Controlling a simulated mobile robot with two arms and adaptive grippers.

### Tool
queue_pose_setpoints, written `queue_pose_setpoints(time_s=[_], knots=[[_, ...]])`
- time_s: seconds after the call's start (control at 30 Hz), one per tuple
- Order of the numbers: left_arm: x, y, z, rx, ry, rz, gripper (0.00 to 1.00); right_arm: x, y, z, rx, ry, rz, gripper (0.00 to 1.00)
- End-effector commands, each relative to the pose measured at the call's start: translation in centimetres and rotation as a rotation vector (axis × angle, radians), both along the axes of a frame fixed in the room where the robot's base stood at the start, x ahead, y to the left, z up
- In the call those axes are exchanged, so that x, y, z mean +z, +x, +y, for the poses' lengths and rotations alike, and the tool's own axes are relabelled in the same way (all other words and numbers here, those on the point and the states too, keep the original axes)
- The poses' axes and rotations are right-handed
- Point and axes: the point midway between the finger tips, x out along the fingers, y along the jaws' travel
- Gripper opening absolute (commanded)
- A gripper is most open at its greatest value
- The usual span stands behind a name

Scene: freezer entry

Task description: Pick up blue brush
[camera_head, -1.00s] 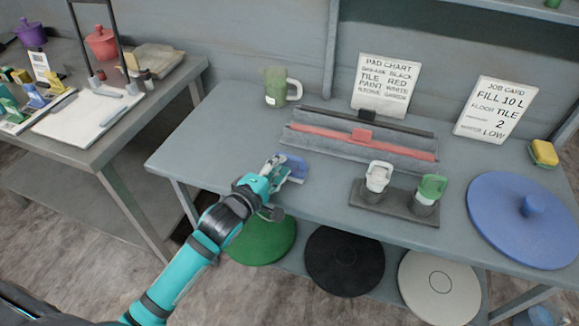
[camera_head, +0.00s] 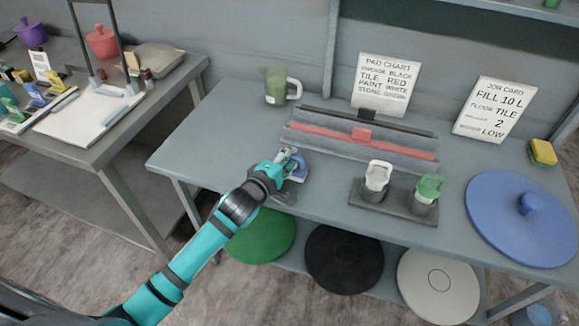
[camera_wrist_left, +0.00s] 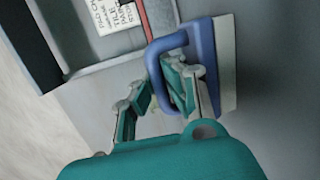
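The blue brush (camera_head: 299,174) lies near the front edge of the grey table, left of the middle, partly hidden by my left gripper. In the left wrist view the brush (camera_wrist_left: 203,48) has a blue loop handle and a pale flat base. My left gripper (camera_head: 289,157) is at the brush. In the wrist view its teal fingers (camera_wrist_left: 157,88) stand on either side of the handle bar, one inside the loop and one outside. They look spread, and firm contact with the bar does not show. My right gripper is not in view.
A green mug (camera_head: 276,87) stands at the back left. A holder with a white and a green-handled tool (camera_head: 428,188) is to the right, then a large blue disc (camera_head: 500,225). Bare tabletop lies left of the brush.

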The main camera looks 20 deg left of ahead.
Motion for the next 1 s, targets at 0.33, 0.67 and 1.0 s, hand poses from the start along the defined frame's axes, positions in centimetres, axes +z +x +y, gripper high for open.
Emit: queue_pose_setpoints(time_s=[0.33,0.67,1.0], knots=[[0.0,0.0,0.0,-0.001,-0.002,0.001,0.00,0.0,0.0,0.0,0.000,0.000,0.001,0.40],[3.0,0.0,0.0,0.001,-0.003,-0.002,0.00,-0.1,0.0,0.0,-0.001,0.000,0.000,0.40],[3.9,-6.9,-1.4,-0.001,-0.008,0.004,0.00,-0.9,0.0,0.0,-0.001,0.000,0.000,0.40]])
